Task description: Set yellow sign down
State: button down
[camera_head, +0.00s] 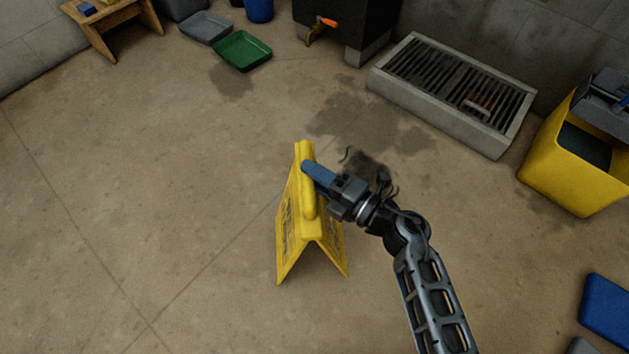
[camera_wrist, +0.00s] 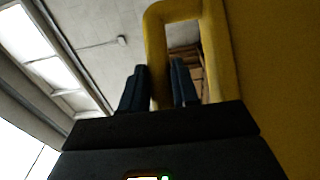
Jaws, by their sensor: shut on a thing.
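The yellow sign (camera_head: 290,225) is an A-shaped folding floor sign with dark print, in the middle of the head view. Its two panels are spread apart at the bottom, and it looks upright. Whether its lower edges touch the floor I cannot tell. My gripper (camera_head: 310,175) comes from the right and is shut on the handle at the sign's top. In the wrist view the yellow handle loop (camera_wrist: 158,60) passes between my two dark fingers (camera_wrist: 160,88), and a yellow panel fills the right side.
Damp patches (camera_head: 365,125) mark the floor behind the sign. A slatted drain grate (camera_head: 515,140) and a yellow mop bucket (camera_head: 550,175) stand at the right. A green tray (camera_head: 242,51) and a grey tray (camera_head: 206,27) lie at the back. The floor (camera_head: 130,180) to the left is clear.

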jog(key=shift+f+b, duration=0.35)
jog(key=shift+f, duration=0.7)
jog(key=shift+f, duration=0.15)
jog(key=c, duration=0.8)
grip_release()
jog(key=p+v, duration=0.2)
jog(key=v, duration=1)
jog(key=shift+p, duration=0.35)
